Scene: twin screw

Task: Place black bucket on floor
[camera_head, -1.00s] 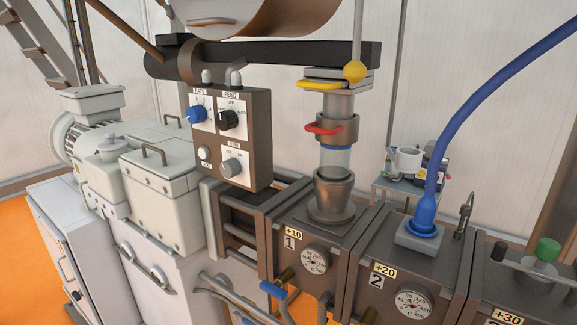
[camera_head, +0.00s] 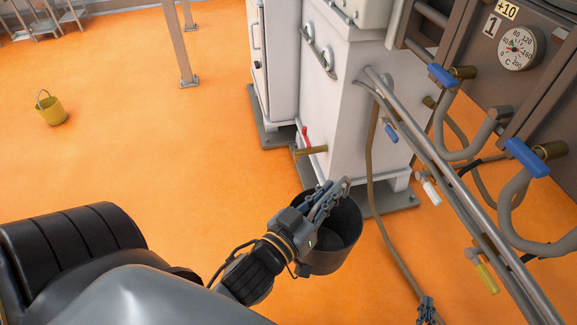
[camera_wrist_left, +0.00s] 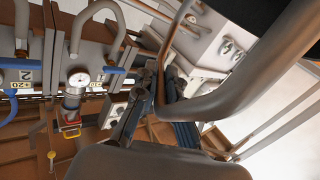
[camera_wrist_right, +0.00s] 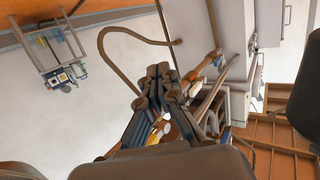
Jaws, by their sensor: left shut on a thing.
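The black bucket (camera_head: 330,262) is in the lower middle of the head view, its dark opening facing up. My left gripper (camera_head: 334,196) is shut on the bucket's handle at the rim. Orange floor (camera_head: 150,160) shows around the bucket; whether its base touches the floor is hidden. In the left wrist view, my left gripper (camera_wrist_left: 163,75) has a thick grey curved bar beside it, and a black surface fills the top right corner. My right gripper (camera_head: 427,300) shows only at the bottom edge of the head view. In the right wrist view its fingers (camera_wrist_right: 158,72) are together and look empty.
The white machine cabinet (camera_head: 350,120) stands just behind the bucket on a grey foot. A brown hose (camera_head: 375,180) hangs right of the bucket, and grey pipes (camera_head: 450,180) slant down farther right. A yellow bucket (camera_head: 52,110) stands far left.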

